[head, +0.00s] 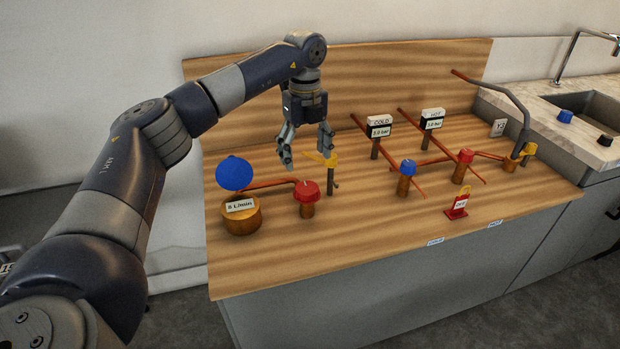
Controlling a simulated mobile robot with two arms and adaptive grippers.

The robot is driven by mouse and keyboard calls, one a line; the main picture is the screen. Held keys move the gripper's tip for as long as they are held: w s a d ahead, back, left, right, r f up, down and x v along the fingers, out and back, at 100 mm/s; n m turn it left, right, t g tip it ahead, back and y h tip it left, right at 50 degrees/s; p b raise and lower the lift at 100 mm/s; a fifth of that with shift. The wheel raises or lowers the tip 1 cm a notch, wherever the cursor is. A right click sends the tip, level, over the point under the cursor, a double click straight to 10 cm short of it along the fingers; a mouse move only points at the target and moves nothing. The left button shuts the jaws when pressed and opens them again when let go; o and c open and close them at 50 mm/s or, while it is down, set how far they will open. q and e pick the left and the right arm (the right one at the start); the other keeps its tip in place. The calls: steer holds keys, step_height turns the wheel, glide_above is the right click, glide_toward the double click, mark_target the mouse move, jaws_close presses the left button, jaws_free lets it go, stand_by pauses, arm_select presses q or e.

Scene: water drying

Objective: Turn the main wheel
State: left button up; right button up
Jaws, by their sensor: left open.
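Several hand wheels stand on the wooden bench top. A red wheel (306,191) sits on a copper post at the left, joined by a copper pipe to a round copper base with a flow label (240,206). A blue disc (234,173) shows above that base. A smaller blue wheel (408,166) and another red wheel (465,156) stand further right. No label shows which one is the main wheel. My left gripper (307,160) is open and empty, pointing down above and behind the left red wheel, apart from it. My right gripper is not in view.
A yellow lever (322,158) on a thin post is close to my left gripper. COLD (380,127) and HOT (433,119) gauges stand behind copper pipes. A red tag (457,206) sits near the front edge. A sink (590,108) is at the right. The bench's front left is clear.

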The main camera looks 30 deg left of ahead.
arm_select(q)
glide_above(306, 187)
step_height(306, 187, down, 5)
steer(key=shift+a+f, duration=0.1)
steer(key=shift+f, duration=0.05)
steer(key=shift+w+f+p, duration=0.1)
steer(key=shift+f+p, duration=0.3)
steer(key=shift+f, duration=1.55)
steer(key=shift+c, duration=0.8)
steer(key=c, duration=0.9)
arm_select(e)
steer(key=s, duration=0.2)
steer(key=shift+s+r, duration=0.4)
